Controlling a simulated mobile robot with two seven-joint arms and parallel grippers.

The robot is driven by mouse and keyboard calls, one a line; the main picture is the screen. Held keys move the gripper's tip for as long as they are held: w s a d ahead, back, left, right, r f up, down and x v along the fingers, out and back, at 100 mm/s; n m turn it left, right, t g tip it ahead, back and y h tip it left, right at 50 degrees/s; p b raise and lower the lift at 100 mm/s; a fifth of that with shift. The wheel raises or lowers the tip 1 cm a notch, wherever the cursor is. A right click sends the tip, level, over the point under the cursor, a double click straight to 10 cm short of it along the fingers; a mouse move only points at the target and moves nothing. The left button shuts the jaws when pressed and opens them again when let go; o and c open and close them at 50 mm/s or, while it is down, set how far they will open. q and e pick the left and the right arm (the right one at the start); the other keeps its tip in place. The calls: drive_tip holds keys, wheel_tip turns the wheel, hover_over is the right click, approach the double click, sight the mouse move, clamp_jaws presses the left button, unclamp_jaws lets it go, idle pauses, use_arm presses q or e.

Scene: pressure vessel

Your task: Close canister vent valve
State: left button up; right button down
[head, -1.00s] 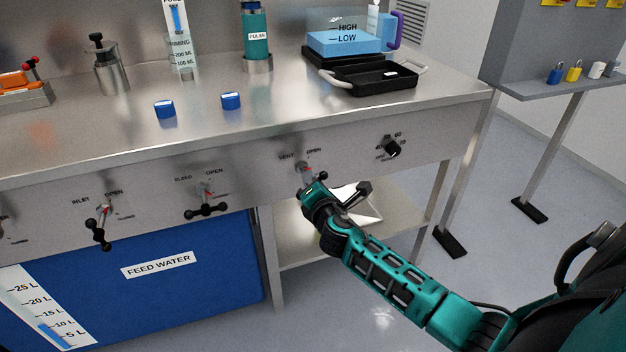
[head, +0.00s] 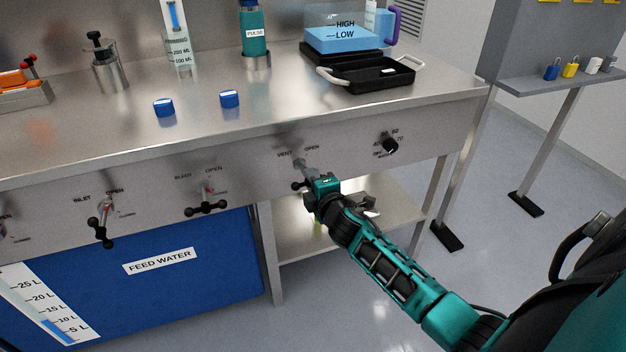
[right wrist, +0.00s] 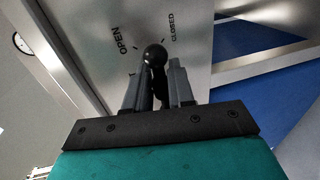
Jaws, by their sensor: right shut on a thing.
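The vent valve (head: 306,166) is on the bench's front panel, under the labels VENT and OPEN. My right gripper (head: 311,194) is at its black handle, and the gripper body covers much of the handle. One dark handle end (head: 296,186) shows just left of the gripper. In the right wrist view, the black ball-ended handle (right wrist: 154,55) stands between the two fingers of my right gripper (right wrist: 156,78), which are shut on it. The printed words OPEN and CLOSED show on either side of the ball. My left gripper is not in view.
The bleed valve (head: 206,200) and inlet valve (head: 103,222) are to the left on the same panel. A black dial (head: 389,145) is to the right. A lower shelf (head: 385,215) lies beneath, beside the blue feed water tank (head: 185,275).

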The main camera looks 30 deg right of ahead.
drive_tip(key=shift+s+d+f, duration=0.1)
drive_tip(key=shift+s+f, duration=0.05)
drive_tip(key=shift+f, duration=0.2)
drive_tip(key=c, duration=1.2)
unclamp_jaws()
drive_tip(key=shift+c, duration=0.2)
drive_tip(key=shift+r, duration=0.1)
drive_tip(key=shift+r, duration=0.1)
drive_tip(key=p+v, duration=0.2)
drive_tip(key=v, duration=1)
drive_tip(key=shift+s+r, duration=0.1)
drive_tip(key=shift+s, duration=0.25)
